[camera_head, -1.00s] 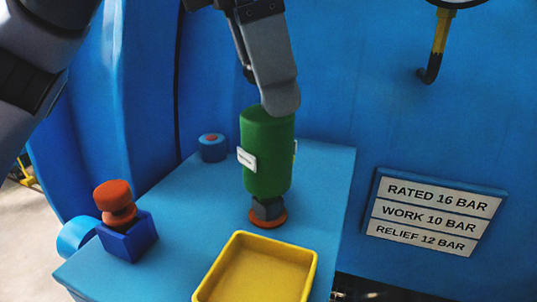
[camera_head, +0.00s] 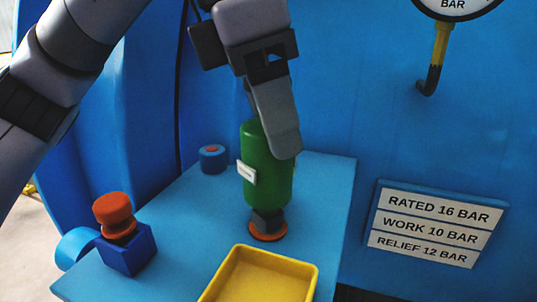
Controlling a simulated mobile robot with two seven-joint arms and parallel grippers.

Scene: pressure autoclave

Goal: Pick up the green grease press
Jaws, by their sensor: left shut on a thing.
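The green grease press (camera_head: 266,185) is an upright green cylinder with a small white label on its left side. Its dark grey lower end meets an orange-red ring (camera_head: 268,231) on the blue shelf. My left gripper (camera_head: 272,140) comes down from above and is shut on the upper part of the press. One grey finger covers its upper right front; the other finger is mostly hidden behind it. The press looks upright, and I cannot tell any gap below it. My right gripper is out of view.
A yellow tray (camera_head: 236,275) stands just in front of the press on the blue shelf (camera_head: 190,225). At the left is a blue block (camera_head: 130,251) with an orange-red knob (camera_head: 115,214). A small blue cap (camera_head: 213,158) sits behind. A rating plate (camera_head: 433,222) is on the wall at right.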

